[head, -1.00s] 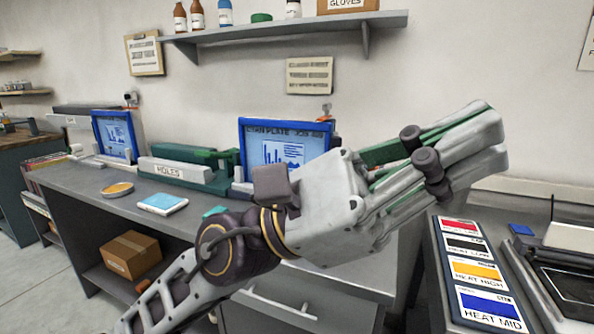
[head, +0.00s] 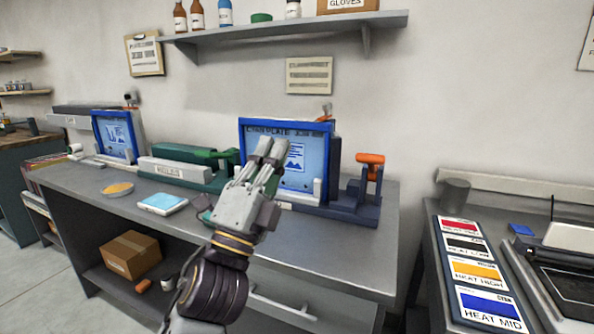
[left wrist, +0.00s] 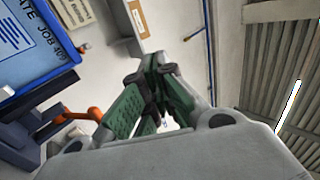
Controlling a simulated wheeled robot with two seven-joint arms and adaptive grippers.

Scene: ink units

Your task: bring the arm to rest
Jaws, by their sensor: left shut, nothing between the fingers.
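My left gripper (head: 268,151) is raised in the middle of the head view, in front of a blue-framed plate screen (head: 313,163) on the grey bench. Its fingers point up and away and hide part of the screen. In the left wrist view, the fingers (left wrist: 158,92) converge at their tips with nothing held. My right gripper is in neither view.
The grey bench (head: 330,245) holds a device with an orange handle (head: 370,160), a green hole punch (head: 185,165) and a blue-white pad (head: 162,203). A shelf (head: 290,32) runs above. Heat-labelled cards (head: 478,270) lie at the right.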

